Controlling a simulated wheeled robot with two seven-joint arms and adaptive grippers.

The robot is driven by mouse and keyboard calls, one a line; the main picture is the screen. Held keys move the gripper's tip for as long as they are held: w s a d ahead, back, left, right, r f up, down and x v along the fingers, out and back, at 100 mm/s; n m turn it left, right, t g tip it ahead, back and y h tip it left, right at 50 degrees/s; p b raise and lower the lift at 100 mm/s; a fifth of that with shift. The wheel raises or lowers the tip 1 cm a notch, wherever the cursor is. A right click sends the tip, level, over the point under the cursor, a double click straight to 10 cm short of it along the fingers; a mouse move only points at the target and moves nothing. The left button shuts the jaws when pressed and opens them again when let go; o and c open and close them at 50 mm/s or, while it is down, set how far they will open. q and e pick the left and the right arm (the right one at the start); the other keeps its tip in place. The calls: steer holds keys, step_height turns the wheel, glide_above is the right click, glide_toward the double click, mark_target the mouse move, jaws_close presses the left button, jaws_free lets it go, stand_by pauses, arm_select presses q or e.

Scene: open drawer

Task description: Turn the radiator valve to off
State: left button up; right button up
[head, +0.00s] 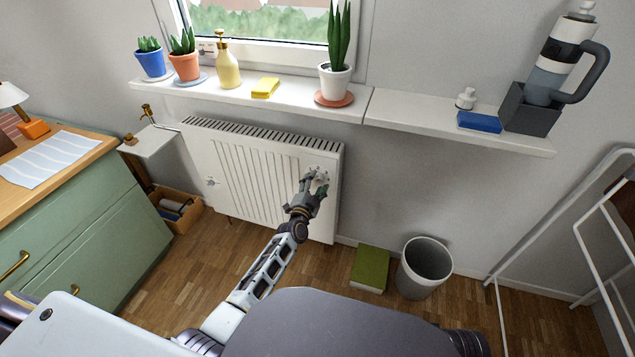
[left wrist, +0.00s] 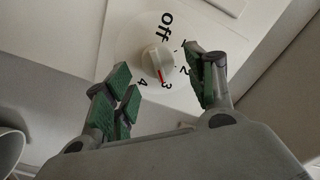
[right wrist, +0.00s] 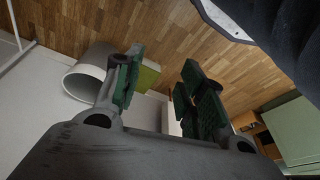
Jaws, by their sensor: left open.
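The radiator valve is a round white knob (left wrist: 157,62) on a white dial plate (left wrist: 122,42) in the left wrist view. The dial reads off, 1, 2, 3 and 4, and the knob's red mark points at 3. My left gripper (left wrist: 160,82) is open, with green-padded fingers on either side of the knob; I cannot tell whether they touch it. In the head view my left gripper (head: 314,184) is at the right part of the white radiator (head: 235,165) and partly covers the valve. My right gripper (right wrist: 162,85) is open and empty in the right wrist view.
A windowsill (head: 210,83) with plants and a yellow bottle (head: 227,66) runs above the radiator. A green book (head: 370,268) and a grey bin (head: 425,268) stand on the floor to the right. A green cabinet (head: 85,240) is at left, a white rack (head: 590,250) at right.

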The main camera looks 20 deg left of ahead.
mark_target(317, 178)
arm_select(q)
steer(key=shift+w+b, duration=0.4)
steer(key=shift+w, duration=0.8)
steer(key=c, duration=0.9)
